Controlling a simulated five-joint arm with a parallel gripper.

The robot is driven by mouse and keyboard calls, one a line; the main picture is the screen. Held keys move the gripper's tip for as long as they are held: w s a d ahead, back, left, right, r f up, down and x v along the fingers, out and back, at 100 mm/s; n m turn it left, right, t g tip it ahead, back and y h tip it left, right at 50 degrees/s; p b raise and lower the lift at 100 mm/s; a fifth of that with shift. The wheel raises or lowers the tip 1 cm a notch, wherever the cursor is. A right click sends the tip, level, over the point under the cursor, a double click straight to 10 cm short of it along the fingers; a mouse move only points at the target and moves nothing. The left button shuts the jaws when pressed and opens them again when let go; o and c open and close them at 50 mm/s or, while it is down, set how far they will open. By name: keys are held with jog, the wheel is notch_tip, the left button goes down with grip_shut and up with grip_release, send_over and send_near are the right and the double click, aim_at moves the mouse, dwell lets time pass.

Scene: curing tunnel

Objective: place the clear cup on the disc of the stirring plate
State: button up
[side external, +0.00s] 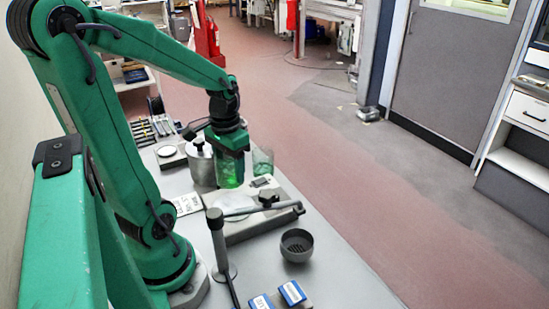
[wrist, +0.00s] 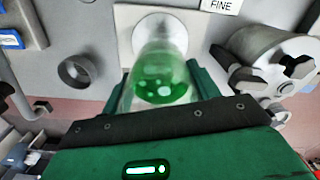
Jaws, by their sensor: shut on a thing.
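The clear cup (side external: 230,173), looking green at its lower part, is upright between the fingers of my gripper (side external: 231,158). In the wrist view the cup (wrist: 160,78) sits between the two green fingers, with a few pale spots in its green bottom. The stirring plate (side external: 254,227) is a light grey box under and in front of the cup. Its white disc (side external: 236,212) shows just below the cup, and in the wrist view the disc (wrist: 155,22) lies beyond the cup, partly covered by it. The cup looks apart from the disc; the exact height is hard to tell.
A second greenish clear cup (side external: 263,161) stands just right of my gripper. A metal pot (side external: 201,168) is close on the left. A stand (side external: 217,243) with a horizontal rod is in front of the plate, near a grey bowl (side external: 297,246) and blue-topped boxes (side external: 291,293).

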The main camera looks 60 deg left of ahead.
aim_at(231, 180)
jog(key=shift+f, duration=2.15)
jog(key=shift+f, duration=0.1)
jog(key=shift+f, duration=1.75)
jog(key=shift+f, duration=0.1)
jog(key=o, duration=1.1)
jog(key=shift+r, duration=6.15)
